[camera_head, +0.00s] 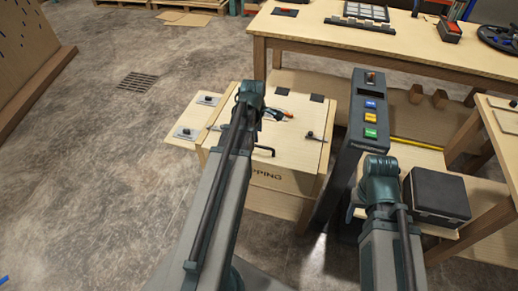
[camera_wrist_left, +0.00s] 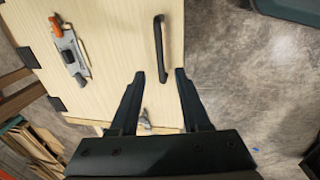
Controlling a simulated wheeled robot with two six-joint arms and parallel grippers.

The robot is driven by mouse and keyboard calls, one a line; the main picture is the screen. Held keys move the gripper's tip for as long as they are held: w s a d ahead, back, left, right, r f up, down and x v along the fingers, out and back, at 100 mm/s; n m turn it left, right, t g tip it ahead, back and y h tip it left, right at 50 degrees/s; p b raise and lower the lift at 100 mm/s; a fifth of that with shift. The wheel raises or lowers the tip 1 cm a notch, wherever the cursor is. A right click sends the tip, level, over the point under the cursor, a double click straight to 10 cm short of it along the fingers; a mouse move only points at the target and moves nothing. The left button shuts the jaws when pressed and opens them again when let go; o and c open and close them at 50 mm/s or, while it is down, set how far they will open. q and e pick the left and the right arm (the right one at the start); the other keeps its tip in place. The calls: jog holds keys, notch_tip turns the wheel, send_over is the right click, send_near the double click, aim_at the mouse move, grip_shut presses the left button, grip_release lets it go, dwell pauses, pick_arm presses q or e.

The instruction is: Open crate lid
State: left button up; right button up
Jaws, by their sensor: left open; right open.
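The light wooden crate (camera_head: 285,182) stands left of the dark console, with part of its lettering visible. Its lid (camera_head: 292,150) lies flat and shut; it fills much of the left wrist view (camera_wrist_left: 112,38). Two dark hinges sit along its far edge. A black bar handle (camera_head: 264,151) is on the lid, and it also shows in the left wrist view (camera_wrist_left: 159,48). My left gripper (camera_wrist_left: 159,75) is open and empty, its fingertips close to one handle end. Its fingers are mostly hidden in the head view. My right gripper (camera_head: 354,207) is beside the console, largely hidden by its wrist.
An orange-handled tool (camera_wrist_left: 68,48) lies on the lid. The console (camera_head: 340,150) with coloured buttons stands close right of the crate. A black case (camera_head: 440,194) is further right. A workbench (camera_head: 400,52) stands behind. Open concrete floor (camera_head: 110,150) lies to the left.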

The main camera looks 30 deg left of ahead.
aim_at(259, 146)
pick_arm(q)
jog(key=f+b, duration=0.2)
jog(key=w+f+b, duration=0.1)
jog(key=f+b, duration=0.1)
jog(key=f, duration=0.1)
jog(key=f+b, duration=0.3)
jog(key=shift+w+a+f, duration=0.2)
jog(key=shift+w, duration=0.1)
jog(key=shift+r, duration=0.1)
grip_shut()
dwell(1.0)
